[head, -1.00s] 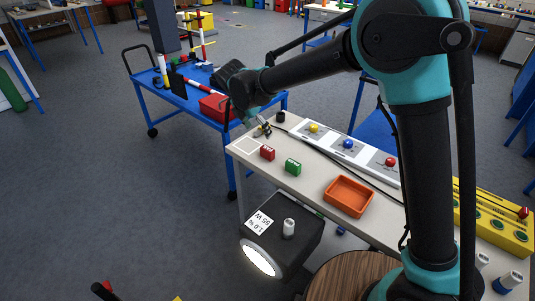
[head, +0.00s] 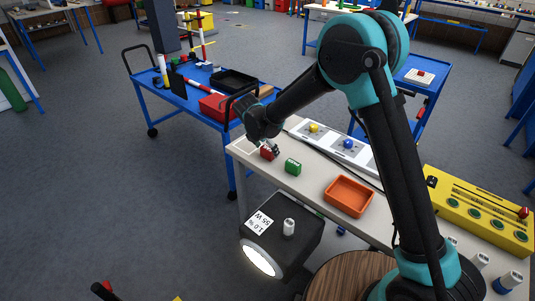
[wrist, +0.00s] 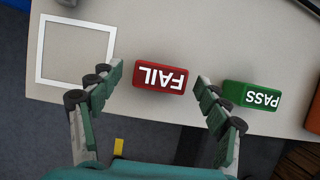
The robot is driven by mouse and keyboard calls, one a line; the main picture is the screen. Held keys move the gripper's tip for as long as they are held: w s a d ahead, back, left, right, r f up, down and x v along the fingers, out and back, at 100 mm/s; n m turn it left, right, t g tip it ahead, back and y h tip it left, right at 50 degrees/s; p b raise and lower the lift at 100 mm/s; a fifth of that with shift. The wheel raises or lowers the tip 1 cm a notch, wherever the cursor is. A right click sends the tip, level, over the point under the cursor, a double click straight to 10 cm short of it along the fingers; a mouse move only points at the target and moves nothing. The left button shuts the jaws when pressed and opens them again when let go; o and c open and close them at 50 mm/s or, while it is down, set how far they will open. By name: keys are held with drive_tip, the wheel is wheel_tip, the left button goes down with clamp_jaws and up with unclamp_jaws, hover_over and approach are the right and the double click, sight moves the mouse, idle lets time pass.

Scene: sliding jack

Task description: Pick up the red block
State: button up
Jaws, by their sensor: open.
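The red block (wrist: 160,78), marked FAIL, lies on the pale table near its front edge. In the wrist view it sits between and just beyond the fingers of my open gripper (wrist: 158,84), with a gap on each side. In the head view the red block (head: 267,154) is partly hidden behind my gripper (head: 273,149), which is over it. A green block (wrist: 253,95) marked PASS stands to the right of the red one, close to my right finger; it also shows in the head view (head: 292,166).
A white square outline (wrist: 75,50) is on the table left of the red block. An orange tray (head: 348,196) stands right of the green block. A white panel with coloured buttons (head: 328,138) lies behind. A blue trolley (head: 185,107) stands beyond the table's left end.

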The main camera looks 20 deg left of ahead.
drive_tip(key=shift+x, duration=0.9)
drive_tip(key=c, duration=1.2)
drive_tip(key=shift+r, duration=0.1)
